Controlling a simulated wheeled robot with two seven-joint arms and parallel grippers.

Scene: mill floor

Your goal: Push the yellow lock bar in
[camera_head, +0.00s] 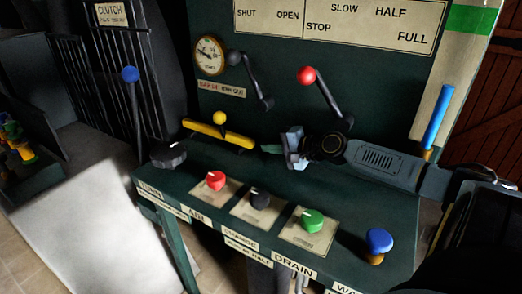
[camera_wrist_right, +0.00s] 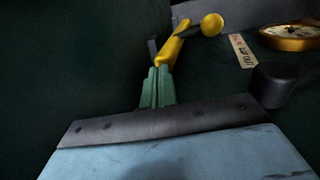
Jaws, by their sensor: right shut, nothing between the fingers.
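The yellow lock bar (camera_head: 218,134) lies along the back of the green console, with a yellow ball knob (camera_head: 219,117) standing up from it. My right gripper (camera_head: 266,148) comes in from the right, its shut, empty green fingertips at the bar's right end. In the right wrist view the shut fingers (camera_wrist_right: 157,72) point at the near end of the yellow bar (camera_wrist_right: 171,50), and the yellow knob (camera_wrist_right: 212,24) shows beyond. I cannot tell whether the fingertips touch the bar. My left gripper is not in view.
A red-knobbed lever (camera_head: 306,76) and a black-knobbed crank (camera_head: 235,58) rise behind my right gripper, beside a dial gauge (camera_head: 208,54). Red (camera_head: 215,181), black (camera_head: 260,199) and green (camera_head: 312,220) knobs sit in front. A blue-knobbed lever (camera_head: 130,74) stands left.

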